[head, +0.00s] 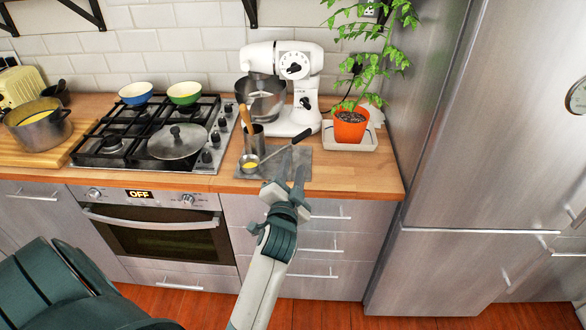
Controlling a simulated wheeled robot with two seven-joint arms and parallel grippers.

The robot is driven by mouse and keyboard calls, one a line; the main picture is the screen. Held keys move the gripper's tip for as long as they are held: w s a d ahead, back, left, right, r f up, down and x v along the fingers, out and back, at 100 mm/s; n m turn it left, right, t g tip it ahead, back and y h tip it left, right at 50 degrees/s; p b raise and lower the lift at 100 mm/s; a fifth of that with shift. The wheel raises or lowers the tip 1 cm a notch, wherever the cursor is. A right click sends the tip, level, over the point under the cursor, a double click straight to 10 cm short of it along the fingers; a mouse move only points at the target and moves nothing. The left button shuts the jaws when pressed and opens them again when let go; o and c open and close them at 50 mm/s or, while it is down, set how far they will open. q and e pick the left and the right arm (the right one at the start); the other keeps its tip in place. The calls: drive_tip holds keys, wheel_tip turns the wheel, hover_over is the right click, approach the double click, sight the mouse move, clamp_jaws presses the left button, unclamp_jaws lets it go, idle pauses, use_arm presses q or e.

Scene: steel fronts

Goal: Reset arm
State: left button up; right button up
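My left gripper (293,168) reaches up over the front edge of the wooden counter (350,178), in front of a grey mat (296,172). Its two dark fingers appear apart with a narrow gap and nothing visible between them. A ladle (250,163) with something yellow in its bowl lies on the mat, its handle running up to the right behind the fingertips. I cannot tell whether the fingers touch the handle. My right gripper is not in view.
A stove (120,140) with a lidded pan (178,142) is to the left. A steel fridge (470,170) blocks the right. Closed drawers (325,225) lie below the counter.

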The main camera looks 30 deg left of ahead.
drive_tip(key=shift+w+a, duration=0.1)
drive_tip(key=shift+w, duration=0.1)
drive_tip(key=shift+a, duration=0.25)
